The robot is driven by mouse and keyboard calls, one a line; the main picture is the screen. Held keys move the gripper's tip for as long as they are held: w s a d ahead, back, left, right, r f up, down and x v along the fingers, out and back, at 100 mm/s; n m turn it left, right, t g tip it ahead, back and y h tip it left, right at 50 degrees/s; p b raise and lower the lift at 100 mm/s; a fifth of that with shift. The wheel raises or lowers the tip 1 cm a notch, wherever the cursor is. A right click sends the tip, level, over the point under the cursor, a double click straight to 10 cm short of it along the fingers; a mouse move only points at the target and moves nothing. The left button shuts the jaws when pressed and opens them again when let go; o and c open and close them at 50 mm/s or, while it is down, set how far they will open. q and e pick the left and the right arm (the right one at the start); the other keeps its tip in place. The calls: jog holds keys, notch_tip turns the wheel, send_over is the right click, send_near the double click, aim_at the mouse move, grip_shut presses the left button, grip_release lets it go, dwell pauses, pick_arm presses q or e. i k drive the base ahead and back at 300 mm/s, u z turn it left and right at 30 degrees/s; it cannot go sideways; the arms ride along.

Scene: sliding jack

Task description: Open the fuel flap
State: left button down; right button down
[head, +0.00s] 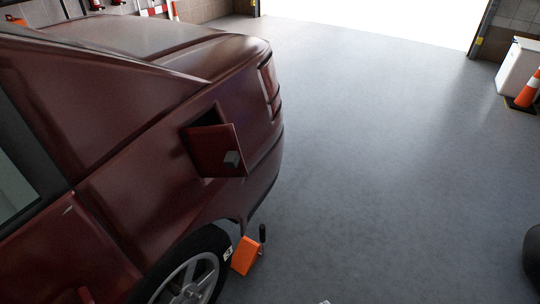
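The fuel flap (215,151) is a dark red square panel on the rear side of the dark red car (130,140). It stands swung out from the body, with a dark recess showing above and behind it.
An orange wheel chock (245,256) sits on the floor by the rear wheel (190,278). A white cabinet (517,67) and a traffic cone (527,93) stand at the far right. A dark round object (532,254) is at the right edge. The grey floor between is clear.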

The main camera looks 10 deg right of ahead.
aim_at(216, 150)
jog(key=z, duration=0.9)
jog(key=k, duration=1.2)
jog(key=z, duration=0.6)
jog(key=i, duration=1.5)
jog(key=u, duration=1.7)
jog(key=i, duration=0.75)
jog(key=u, duration=0.85)
